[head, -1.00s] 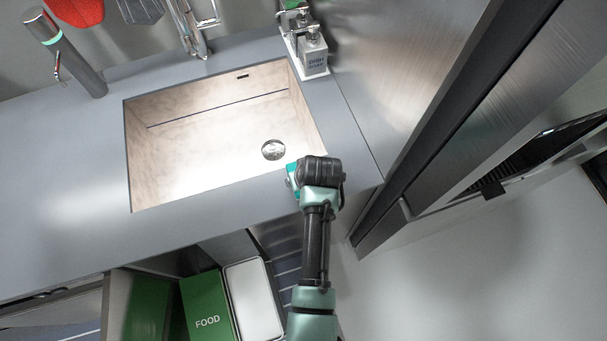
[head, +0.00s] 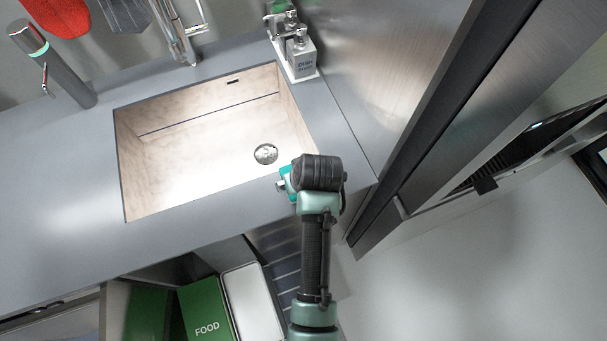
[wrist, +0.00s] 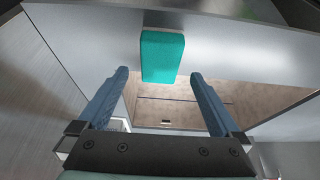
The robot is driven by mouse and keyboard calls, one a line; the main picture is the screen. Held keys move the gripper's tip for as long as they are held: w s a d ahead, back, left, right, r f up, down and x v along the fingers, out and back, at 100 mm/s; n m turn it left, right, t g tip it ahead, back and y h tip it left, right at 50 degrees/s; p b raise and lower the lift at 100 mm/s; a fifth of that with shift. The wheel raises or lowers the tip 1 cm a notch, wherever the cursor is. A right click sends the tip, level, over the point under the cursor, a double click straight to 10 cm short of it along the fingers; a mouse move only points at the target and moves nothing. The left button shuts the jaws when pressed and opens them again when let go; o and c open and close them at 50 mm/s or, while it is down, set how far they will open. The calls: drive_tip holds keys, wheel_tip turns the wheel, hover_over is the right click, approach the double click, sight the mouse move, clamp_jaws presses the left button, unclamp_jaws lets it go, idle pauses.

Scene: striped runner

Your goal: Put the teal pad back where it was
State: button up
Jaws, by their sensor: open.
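The teal pad (wrist: 162,55) is a small block in the wrist view, against the grey counter strip at the sink's edge. Its lower part in the picture overlaps the sink opening. My gripper (wrist: 159,73) is open and empty, with one blue-grey finger on each side of the pad in the picture. The fingers look apart from the pad; I cannot tell the depth gap. In the head view a bit of teal pad (head: 286,170) shows at the left of my wrist, which hides the rest and the fingers.
The sink (head: 140,190) with its drain lies left of my wrist. Soap bottles (head: 302,55) stand at its back right corner, and a faucet (head: 180,40) behind it. A tall steel cabinet (head: 440,130) is close on the right. An open drawer below holds a green FOOD box (head: 205,310).

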drive_tip(key=a+v, duration=0.1)
drive_tip(key=v, duration=0.6)
drive_tip(key=shift+d, duration=0.55)
drive_tip(key=shift+r, duration=0.15)
drive_tip(key=w+r+m+t, duration=0.1)
drive_tip(key=w+r+t, duration=0.3)
drive_tip(key=r, duration=0.6)
drive_tip(key=w+r+t+h, duration=0.1)
drive_tip(key=w+r+t, duration=0.25)
drive_tip(key=r, duration=0.75)
drive_tip(key=w+r+m+t, duration=0.1)
drive_tip(key=w+r+t, duration=0.35)
drive_tip(key=r, duration=0.55)
drive_tip(key=s+r+t, duration=0.3)
drive_tip(key=s+r, duration=0.1)
drive_tip(key=r, duration=0.6)
drive_tip(key=s+a+r+m+t, duration=0.1)
drive_tip(key=s+r+t, duration=0.3)
drive_tip(key=r, duration=0.7)
drive_tip(key=s+r+t, duration=0.4)
drive_tip(key=s+r, duration=0.2)
drive_tip(key=r, duration=0.4)
drive_tip(key=shift+a+r+m, duration=0.3)
drive_tip(key=shift+s, duration=0.15)
